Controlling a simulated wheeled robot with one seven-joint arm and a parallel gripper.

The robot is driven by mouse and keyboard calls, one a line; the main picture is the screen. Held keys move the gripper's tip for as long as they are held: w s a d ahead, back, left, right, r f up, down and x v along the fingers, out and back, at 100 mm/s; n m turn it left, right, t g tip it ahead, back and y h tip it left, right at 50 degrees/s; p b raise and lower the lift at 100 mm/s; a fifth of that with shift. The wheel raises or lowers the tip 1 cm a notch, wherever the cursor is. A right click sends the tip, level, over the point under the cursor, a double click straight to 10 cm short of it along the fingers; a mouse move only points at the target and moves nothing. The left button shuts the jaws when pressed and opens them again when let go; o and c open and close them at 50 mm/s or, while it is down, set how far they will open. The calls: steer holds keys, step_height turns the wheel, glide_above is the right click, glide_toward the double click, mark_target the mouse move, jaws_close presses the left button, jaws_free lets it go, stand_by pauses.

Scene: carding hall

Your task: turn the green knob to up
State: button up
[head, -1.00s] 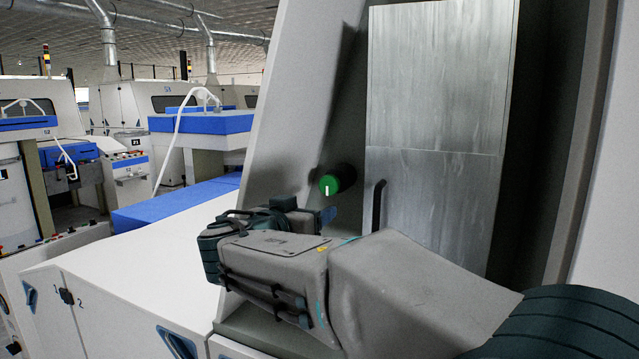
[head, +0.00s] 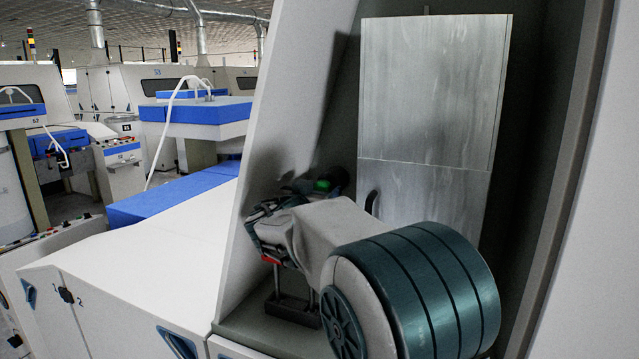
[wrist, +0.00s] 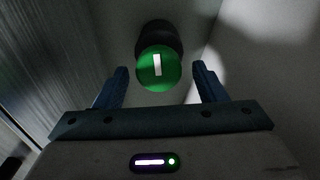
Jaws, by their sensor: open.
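The green knob (wrist: 157,70) is round, with a white bar mark on its face and a dark collar behind it. In the wrist view it sits at the top middle, and the bar stands near upright in that picture. My gripper (wrist: 160,80) is open, with one blue finger to the left and one to the right of the knob's lower part. I cannot tell whether the fingertips reach alongside it; no contact shows. In the head view the knob (head: 322,185) is mostly hidden behind my arm, and its mark cannot be seen. My fingers are hidden there too.
The knob is on the dark recessed wall of a white machine. A grey metal panel (head: 432,90) with a dark handle (head: 371,202) is right of it. A white cabinet top (head: 170,235) lies to the left. Blue-topped machines (head: 205,112) stand farther back.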

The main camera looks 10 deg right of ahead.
steer(key=shift+w+d, duration=0.15)
steer(key=c, duration=0.9)
steer(key=shift+c, duration=0.2)
